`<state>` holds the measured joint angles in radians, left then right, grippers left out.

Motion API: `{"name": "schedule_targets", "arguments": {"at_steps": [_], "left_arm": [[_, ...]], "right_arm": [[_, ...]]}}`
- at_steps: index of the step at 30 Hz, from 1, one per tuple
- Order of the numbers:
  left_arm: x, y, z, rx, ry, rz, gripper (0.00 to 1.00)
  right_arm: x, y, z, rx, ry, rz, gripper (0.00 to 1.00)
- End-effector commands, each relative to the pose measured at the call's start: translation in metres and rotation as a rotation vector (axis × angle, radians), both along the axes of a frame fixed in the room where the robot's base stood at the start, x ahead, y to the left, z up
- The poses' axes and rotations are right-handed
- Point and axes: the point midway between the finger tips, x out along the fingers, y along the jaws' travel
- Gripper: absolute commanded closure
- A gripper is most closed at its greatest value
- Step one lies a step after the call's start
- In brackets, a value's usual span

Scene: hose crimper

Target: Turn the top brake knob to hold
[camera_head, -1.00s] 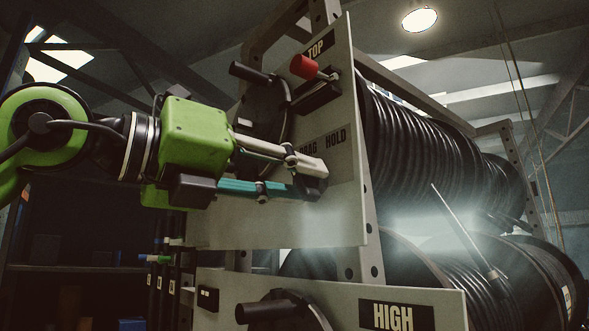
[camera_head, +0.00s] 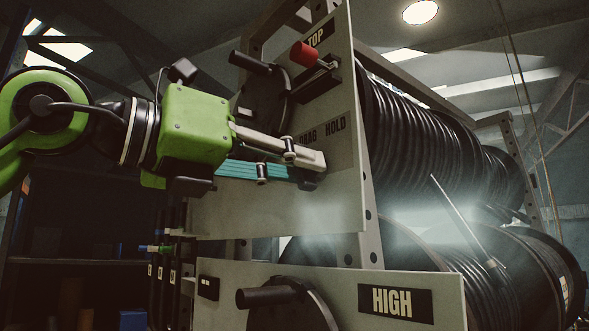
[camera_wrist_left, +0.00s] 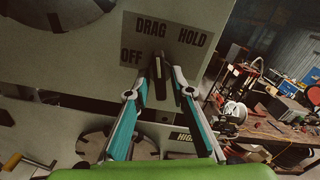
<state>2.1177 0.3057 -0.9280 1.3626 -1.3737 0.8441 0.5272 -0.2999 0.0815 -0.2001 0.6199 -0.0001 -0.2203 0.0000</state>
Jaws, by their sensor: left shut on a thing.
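The top panel (camera_head: 280,212) carries the brake label (camera_wrist_left: 170,38) with the words OFF, DRAG and HOLD. The top brake knob (camera_wrist_left: 157,72) sits just below this label in the left wrist view, a small dark piece with a pale strip. My left gripper (camera_head: 316,172) is at the panel below the label, its fingers shut on the knob. The fingertips (camera_wrist_left: 160,75) show on either side of it. In the head view the fingers hide the knob. The pale strip points up, roughly toward DRAG; its exact setting is hard to tell. My right gripper is not in view.
A lower panel marked HIGH (camera_head: 395,302) has another crank (camera_head: 270,295). Hose reels (camera_head: 425,150) stand behind the panels. A cluttered workbench (camera_wrist_left: 280,130) is at the right.

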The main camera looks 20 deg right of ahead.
Motion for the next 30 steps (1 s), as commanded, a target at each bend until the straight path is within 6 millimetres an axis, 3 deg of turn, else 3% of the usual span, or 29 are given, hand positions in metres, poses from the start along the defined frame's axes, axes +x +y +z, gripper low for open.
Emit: {"name": "schedule_targets", "arguments": {"at_steps": [18, 30], "left_arm": [[0.0018, 0.0013, 0.0021, 0.187, -0.529, 0.001, 1.00], [0.0020, 0.0017, 0.0028, 0.262, -0.739, 0.001, 1.00]], "right_arm": [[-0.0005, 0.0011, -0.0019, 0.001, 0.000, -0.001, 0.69], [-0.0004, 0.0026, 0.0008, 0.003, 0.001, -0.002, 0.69]]}}
